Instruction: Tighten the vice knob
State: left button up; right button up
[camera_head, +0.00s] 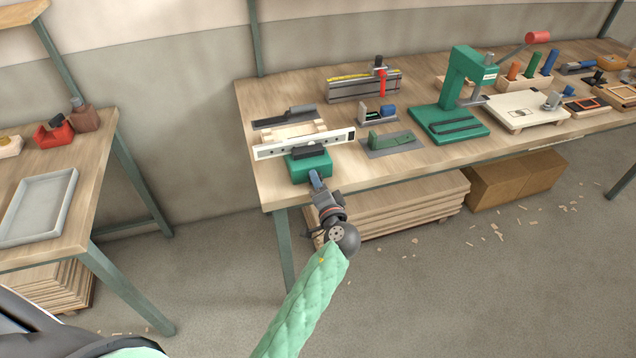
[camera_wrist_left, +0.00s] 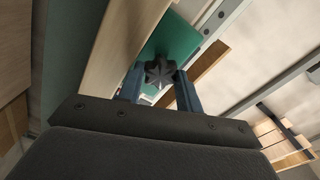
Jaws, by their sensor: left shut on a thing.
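The green vice (camera_head: 309,165) sits at the front left corner of the workbench, and part of its green body (camera_wrist_left: 180,40) shows in the left wrist view. A dark star-shaped vice knob (camera_wrist_left: 160,72) sits between the two blue fingers of my left gripper (camera_wrist_left: 160,88), which is shut on it. In the head view my left gripper (camera_head: 317,181) reaches the front of the vice and hides the knob. A long pale metal bar (camera_head: 304,144) lies across the top of the vice. My right gripper is in neither view.
On the workbench (camera_head: 440,160) stand a green press (camera_head: 462,90), a grey fixture (camera_head: 364,85) and a green block on a plate (camera_head: 391,141). A side table (camera_head: 95,180) at left holds a grey tray (camera_head: 38,205). Boards and boxes (camera_head: 515,178) lie under the bench.

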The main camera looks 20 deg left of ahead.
pick_arm(q)
jog(key=shift+m, duration=0.6)
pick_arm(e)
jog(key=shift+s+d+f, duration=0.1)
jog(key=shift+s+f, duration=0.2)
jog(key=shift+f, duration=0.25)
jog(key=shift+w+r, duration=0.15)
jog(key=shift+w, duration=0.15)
pick_arm(q)
jog(key=o, duration=1)
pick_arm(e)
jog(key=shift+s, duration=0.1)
pick_arm(q)
jog(key=shift+f, duration=0.1)
jog(key=shift+f, duration=0.1)
